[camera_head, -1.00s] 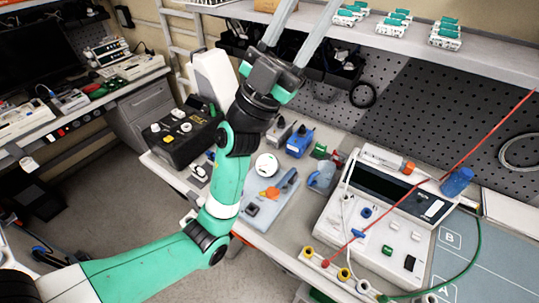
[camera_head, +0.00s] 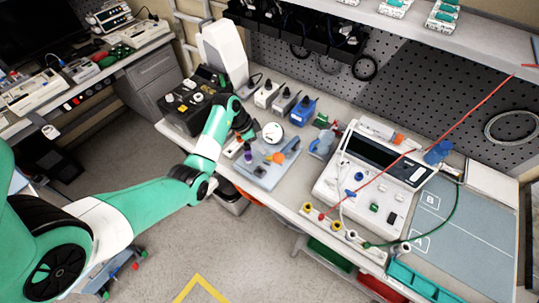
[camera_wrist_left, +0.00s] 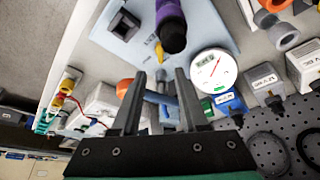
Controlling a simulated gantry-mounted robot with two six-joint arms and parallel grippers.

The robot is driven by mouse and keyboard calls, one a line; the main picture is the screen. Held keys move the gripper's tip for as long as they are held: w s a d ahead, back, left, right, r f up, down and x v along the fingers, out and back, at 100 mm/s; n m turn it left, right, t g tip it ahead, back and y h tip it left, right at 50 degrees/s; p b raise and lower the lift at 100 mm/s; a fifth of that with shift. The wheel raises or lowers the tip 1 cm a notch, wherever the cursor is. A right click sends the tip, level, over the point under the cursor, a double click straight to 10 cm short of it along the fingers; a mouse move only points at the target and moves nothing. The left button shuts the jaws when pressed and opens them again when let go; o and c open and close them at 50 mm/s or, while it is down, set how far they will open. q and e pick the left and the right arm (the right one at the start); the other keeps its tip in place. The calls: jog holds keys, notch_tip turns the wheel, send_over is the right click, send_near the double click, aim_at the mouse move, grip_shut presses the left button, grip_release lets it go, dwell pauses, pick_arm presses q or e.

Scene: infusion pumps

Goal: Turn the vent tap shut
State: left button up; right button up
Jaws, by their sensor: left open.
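A light-blue board (camera_head: 262,181) on the bench carries a round white gauge (camera_head: 272,132), an orange part (camera_head: 278,158) and a purple-topped part (camera_head: 248,150). I cannot tell for sure which is the vent tap. In the left wrist view the gauge (camera_wrist_left: 212,70) is right of my fingers, the orange part (camera_wrist_left: 125,88) is by the left finger, and the purple part (camera_wrist_left: 171,25) with a small yellow piece (camera_wrist_left: 160,52) lies beyond the tips. My left gripper (camera_wrist_left: 160,76) is open and empty above the board. In the head view the left gripper (camera_head: 243,130) is at the board's back-left edge. My right gripper is out of view.
A white pump-like unit (camera_head: 372,180) stands right of the board. A blue-and-black adapter (camera_head: 303,110) and other adapters stand behind it. A black box (camera_head: 190,106) is at the left. A red line (camera_head: 440,140) crosses above the unit.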

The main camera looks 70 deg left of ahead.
aim_at(271, 157)
pick_arm(q)
jog(key=b+x, duration=0.3)
jog(key=x, duration=0.6)
jog(key=shift+b, duration=0.3)
jog(key=shift+r, duration=0.1)
grip_shut()
